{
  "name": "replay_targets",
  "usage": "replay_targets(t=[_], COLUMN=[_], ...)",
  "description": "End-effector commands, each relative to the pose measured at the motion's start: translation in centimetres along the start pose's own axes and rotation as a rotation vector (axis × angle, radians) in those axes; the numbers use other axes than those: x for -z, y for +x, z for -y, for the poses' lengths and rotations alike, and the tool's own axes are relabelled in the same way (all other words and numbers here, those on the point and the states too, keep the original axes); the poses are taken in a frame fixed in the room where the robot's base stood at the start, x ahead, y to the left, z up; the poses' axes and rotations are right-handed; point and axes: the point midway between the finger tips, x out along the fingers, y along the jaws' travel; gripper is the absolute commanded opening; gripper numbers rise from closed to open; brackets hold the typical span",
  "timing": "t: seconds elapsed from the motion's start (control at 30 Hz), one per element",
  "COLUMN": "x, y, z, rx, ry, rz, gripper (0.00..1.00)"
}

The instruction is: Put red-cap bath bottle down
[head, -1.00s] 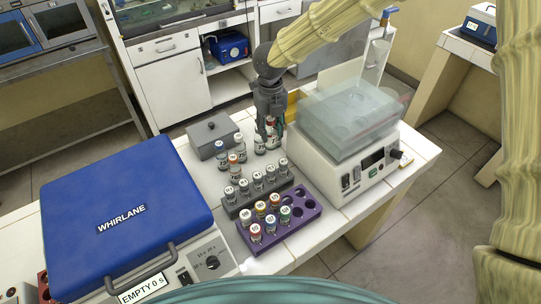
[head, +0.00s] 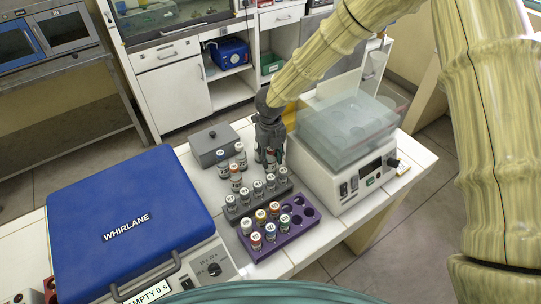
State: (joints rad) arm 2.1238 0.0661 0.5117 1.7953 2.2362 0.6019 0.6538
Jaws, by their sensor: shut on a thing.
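My gripper (head: 270,157) points down behind the grey rack and is shut on a small bottle (head: 271,152) with a reddish cap. The fingers hide most of this bottle, and I cannot tell whether its base touches the bench. The water bath (head: 350,165) with a clear lid stands just right of my gripper. Loose bottles stand on the bench left of my gripper, one with an orange-red cap (head: 236,178) and one with a pale cap (head: 240,155).
The grey rack (head: 232,215) holds several white-capped bottles. The purple rack (head: 300,237) in front holds several bottles and has empty holes at right. A grey lidded box (head: 214,145) stands behind left. The blue-lidded Whirlane machine (head: 130,220) fills the left.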

Motion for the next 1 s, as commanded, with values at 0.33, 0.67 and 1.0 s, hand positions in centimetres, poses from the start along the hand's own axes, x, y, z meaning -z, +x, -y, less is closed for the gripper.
replay_targets(t=[0.33, 0.67, 1.0], x=[0.0, 0.0, -0.1], y=[0.2, -0.1, -4.7], z=[0.0, 0.0, 0.1], rx=[0.0, 0.0, -0.002], ry=[0.0, -0.001, 0.001], rz=[0.0, 0.0, 0.003], gripper=[0.55, 0.55, 0.55])
